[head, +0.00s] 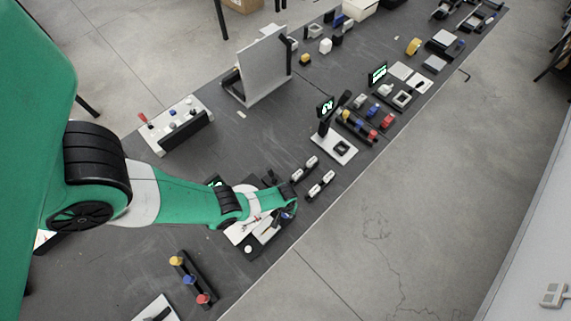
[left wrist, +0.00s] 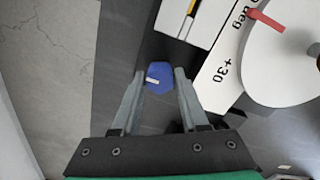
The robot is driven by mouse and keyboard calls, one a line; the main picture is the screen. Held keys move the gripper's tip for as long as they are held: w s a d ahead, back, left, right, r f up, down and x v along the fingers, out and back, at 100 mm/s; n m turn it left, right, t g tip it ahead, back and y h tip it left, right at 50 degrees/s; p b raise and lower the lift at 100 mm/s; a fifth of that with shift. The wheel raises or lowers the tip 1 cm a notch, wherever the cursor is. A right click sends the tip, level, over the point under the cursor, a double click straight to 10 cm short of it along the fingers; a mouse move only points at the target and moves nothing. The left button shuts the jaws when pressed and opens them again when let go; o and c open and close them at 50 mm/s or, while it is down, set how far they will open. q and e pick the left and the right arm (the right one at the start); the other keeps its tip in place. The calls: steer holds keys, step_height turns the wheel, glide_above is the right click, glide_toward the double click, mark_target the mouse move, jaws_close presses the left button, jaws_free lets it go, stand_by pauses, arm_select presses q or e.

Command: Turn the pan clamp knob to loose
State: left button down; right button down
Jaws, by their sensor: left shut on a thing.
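The pan clamp knob appears to be the blue faceted knob with a pale mark on its face (left wrist: 159,80), in the middle of the left wrist view. My left gripper (left wrist: 159,73) is shut on it, with one finger on each side. In the head view the left gripper (head: 288,212) is over a white and dark device near the table's front edge. The wrist view shows a white round dial (left wrist: 285,60) with a red pointer (left wrist: 266,19) and a plate marked "+30" and "deg" (left wrist: 222,75). In the head view my arm hides part of the device. My right gripper is not in view.
Two small light blocks (head: 322,184) lie right of the gripper. A rail with yellow, blue and red knobs (head: 187,281) is at the lower left. A white upright panel (head: 264,66) and a switch box (head: 176,124) stand farther back. Bare floor lies beyond the front edge.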

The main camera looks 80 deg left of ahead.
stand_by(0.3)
arm_select(q)
steer(key=shift+c, duration=2.1)
jaws_free()
